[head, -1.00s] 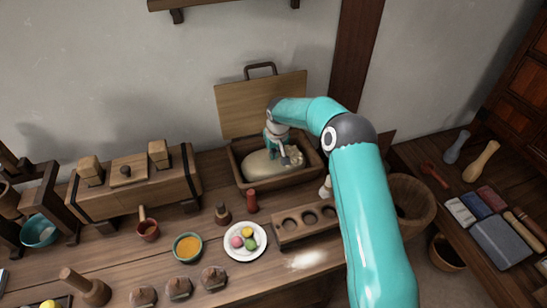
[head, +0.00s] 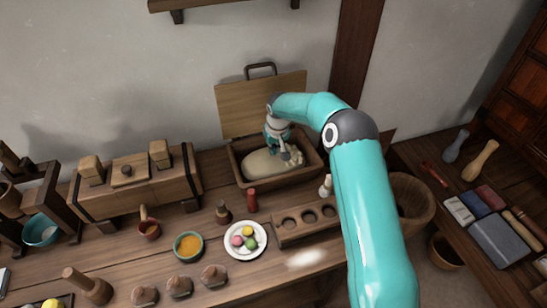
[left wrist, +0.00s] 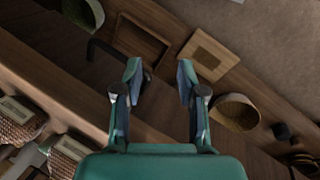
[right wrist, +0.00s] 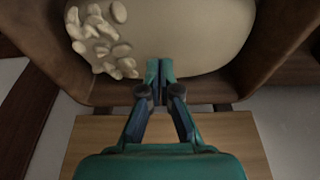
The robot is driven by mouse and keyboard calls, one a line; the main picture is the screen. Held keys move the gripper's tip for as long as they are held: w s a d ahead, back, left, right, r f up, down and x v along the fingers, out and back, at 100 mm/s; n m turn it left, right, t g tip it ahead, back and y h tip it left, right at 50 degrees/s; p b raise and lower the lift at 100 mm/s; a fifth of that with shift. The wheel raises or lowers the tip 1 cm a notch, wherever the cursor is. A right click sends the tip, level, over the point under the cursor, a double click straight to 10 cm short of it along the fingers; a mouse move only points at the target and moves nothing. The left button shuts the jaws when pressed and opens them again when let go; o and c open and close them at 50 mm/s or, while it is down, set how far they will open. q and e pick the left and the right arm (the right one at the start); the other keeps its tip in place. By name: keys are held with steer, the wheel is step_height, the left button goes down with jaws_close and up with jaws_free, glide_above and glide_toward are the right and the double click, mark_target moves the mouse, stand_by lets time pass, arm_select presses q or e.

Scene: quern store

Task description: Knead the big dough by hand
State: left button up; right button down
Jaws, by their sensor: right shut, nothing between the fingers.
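The big dough (head: 263,163) is a smooth pale mass in an open wooden box (head: 301,178) on the bench. In the right wrist view the dough (right wrist: 185,35) fills most of the box, with several small pale lumps (right wrist: 98,40) at its left. My right gripper (head: 290,158) reaches down into the box. Its fingertips (right wrist: 159,68) are together and empty at the dough's edge; I cannot tell whether they press on it. My left gripper shows only in the left wrist view (left wrist: 160,75), open and empty, away from the dough.
The box's lid (head: 250,105) stands upright behind it. A basket (head: 405,205) is right.

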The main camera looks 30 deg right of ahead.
steer(key=shift+r+p, duration=1.2)
steer(key=shift+r, duration=1.6)
steer(key=shift+r, duration=0.1)
